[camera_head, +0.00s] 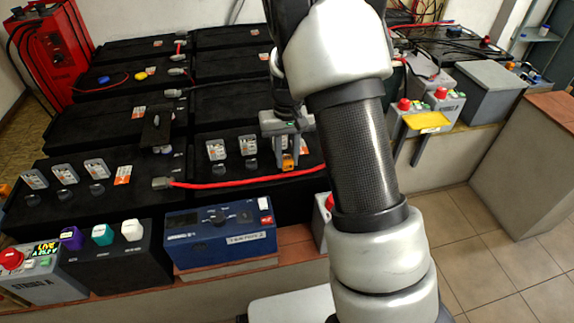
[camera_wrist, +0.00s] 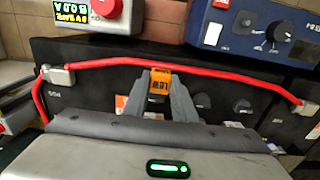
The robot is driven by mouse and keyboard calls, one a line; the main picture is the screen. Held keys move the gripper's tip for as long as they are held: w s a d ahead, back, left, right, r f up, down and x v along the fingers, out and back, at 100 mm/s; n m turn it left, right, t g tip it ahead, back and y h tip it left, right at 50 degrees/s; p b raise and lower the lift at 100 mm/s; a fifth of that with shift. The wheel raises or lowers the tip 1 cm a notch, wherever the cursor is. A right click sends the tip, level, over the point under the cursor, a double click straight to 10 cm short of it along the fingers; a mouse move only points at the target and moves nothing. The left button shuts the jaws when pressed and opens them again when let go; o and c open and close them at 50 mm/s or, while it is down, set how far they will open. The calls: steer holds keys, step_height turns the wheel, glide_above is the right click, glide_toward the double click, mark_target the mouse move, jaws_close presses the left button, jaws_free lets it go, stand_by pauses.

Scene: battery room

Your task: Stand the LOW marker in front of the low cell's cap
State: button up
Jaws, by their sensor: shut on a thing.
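The LOW marker (camera_wrist: 160,80) is a small orange block with dark lettering. My gripper (camera_wrist: 162,100) is shut on it, and the marker shows upright between the fingertips. In the head view the marker (camera_head: 289,162) is at the fingertips of my gripper (camera_head: 287,148), over the right front black battery. Dark round caps (camera_head: 222,168) stand on this battery, each by a light upright gauge (camera_head: 216,149). In the wrist view caps (camera_wrist: 202,100) show to the right of the fingers. Which cap belongs to the low cell I cannot tell.
A red cable (camera_head: 240,183) runs along the battery's front edge, close to the marker. A second battery with caps and gauges (camera_head: 65,172) stands to the left. A blue tester (camera_head: 221,232) and the STRING A box (camera_head: 35,272) stand in front.

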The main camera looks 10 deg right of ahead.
steer(key=shift+f, duration=1.2)
steer(key=shift+f, duration=0.2)
steer(key=o, duration=1)
steer(key=shift+r, duration=0.1)
